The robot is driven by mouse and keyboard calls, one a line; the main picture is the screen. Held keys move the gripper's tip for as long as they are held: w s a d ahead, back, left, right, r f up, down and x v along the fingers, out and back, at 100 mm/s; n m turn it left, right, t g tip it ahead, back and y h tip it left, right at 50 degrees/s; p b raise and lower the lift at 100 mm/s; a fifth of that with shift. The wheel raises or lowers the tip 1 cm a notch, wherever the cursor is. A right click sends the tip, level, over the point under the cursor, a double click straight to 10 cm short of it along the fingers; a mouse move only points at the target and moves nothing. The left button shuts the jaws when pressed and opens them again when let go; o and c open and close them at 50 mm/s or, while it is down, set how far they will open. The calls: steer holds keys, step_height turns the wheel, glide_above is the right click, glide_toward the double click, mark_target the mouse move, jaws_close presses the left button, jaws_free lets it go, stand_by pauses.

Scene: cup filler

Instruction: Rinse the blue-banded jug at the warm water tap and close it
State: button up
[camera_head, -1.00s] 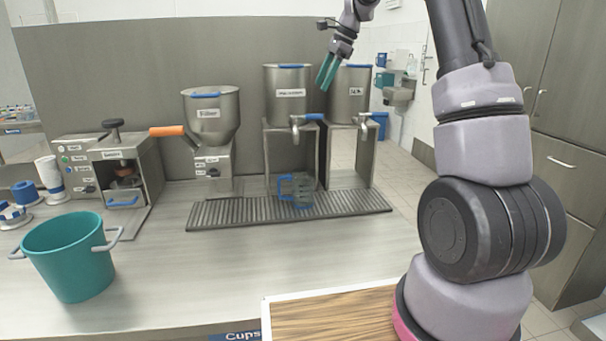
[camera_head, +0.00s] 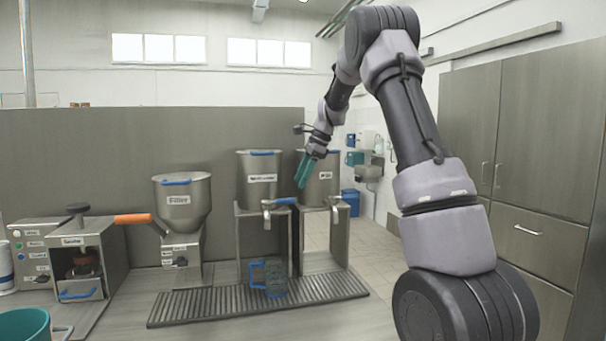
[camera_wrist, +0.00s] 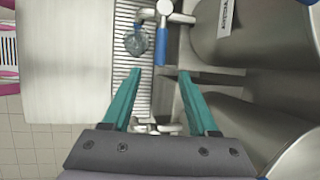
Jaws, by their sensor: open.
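The clear jug (camera_head: 276,279) with a blue handle stands upright on the drip grate (camera_head: 215,305), below the tap (camera_head: 267,207) of the left tank (camera_head: 258,190). That tap's blue lever (camera_head: 284,201) points right in the head view. No water stream can be made out. My gripper (camera_head: 301,184) is open and empty, up in front of the tanks and above the tap. In the wrist view the jug (camera_wrist: 137,42) and the blue lever (camera_wrist: 160,47) lie beyond the spread teal fingers (camera_wrist: 159,76). The tank labels are too small to read surely.
A right tank (camera_head: 320,185) with its own tap (camera_head: 334,205) stands close beside. A filter hopper (camera_head: 183,205) with an orange handle (camera_head: 132,219) and a labelled machine (camera_head: 82,260) are left. A teal bucket (camera_head: 22,325) is at the lower left.

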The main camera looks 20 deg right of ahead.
mark_target(279, 202)
steer(key=x, duration=0.6)
steer(key=shift+a+f, duration=0.15)
steer(key=shift+f, duration=0.2)
jaws_close()
